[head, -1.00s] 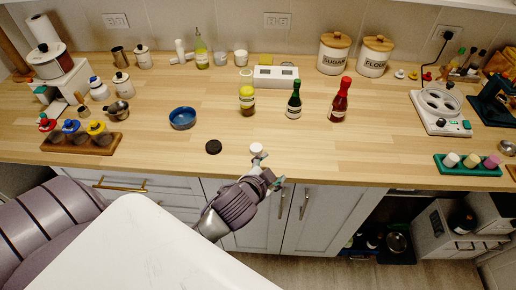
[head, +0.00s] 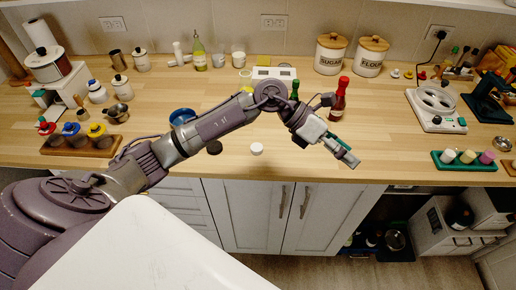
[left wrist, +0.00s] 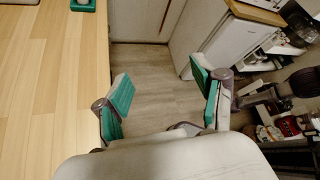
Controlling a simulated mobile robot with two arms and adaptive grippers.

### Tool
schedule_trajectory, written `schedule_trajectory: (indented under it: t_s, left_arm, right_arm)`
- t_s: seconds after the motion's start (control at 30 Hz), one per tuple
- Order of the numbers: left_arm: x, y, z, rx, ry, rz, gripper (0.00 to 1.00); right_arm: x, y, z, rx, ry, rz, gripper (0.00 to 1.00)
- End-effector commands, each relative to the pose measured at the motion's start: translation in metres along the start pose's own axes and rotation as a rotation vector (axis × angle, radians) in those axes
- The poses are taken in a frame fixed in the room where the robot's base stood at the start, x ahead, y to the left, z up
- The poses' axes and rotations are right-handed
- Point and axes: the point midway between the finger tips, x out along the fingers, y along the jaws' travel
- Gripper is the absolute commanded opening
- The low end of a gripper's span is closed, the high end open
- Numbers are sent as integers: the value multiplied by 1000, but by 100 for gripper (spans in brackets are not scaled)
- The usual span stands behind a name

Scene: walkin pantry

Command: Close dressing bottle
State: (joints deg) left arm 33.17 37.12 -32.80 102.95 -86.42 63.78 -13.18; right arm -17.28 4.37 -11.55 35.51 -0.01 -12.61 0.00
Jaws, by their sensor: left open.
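A short bottle with a yellow upper part (head: 246,89) stands mid-counter, mostly hidden behind my left arm. I cannot tell whether its mouth is covered. A green bottle (head: 295,90) and a red bottle (head: 339,100) stand to its right, the green one partly hidden. A white cap (head: 257,149) and a black cap (head: 214,147) lie apart near the counter's front edge. My left gripper (head: 345,155) is over the front edge, right of both caps. In the left wrist view it (left wrist: 163,88) is open and empty above the floor. My right gripper is out of view.
The wooden counter (head: 380,140) is clear between the red bottle and a green tray (head: 438,160) of small jars. A blue bowl (head: 181,115) sits behind my left arm. Sugar (head: 331,55) and flour (head: 371,57) canisters stand at the back. Cabinets are below.

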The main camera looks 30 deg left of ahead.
Motion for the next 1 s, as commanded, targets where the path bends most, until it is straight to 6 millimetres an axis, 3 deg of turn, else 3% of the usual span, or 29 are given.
schedule_trajectory:
  t_s: [0.1, 0.2, 0.4, 0.5, 0.63, 1.0]
  left_arm:
    - [-44, 48, -29, 103, 308, 188, 69]
    - [-92, 80, -46, 126, 533, 332, 69]
    - [-177, 109, -62, 84, 825, 529, 69]
    - [-199, 112, -65, 60, 891, 574, 69]
    - [-208, 113, -67, 49, 919, 591, 69]
    - [-203, 116, -73, 48, 918, 587, 69]
  right_arm:
    - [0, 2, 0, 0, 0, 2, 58]
    - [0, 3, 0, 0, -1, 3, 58]
    - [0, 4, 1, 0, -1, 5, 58]
    - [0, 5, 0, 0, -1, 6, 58]
    - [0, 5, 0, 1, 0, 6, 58]
    - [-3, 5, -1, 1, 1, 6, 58]
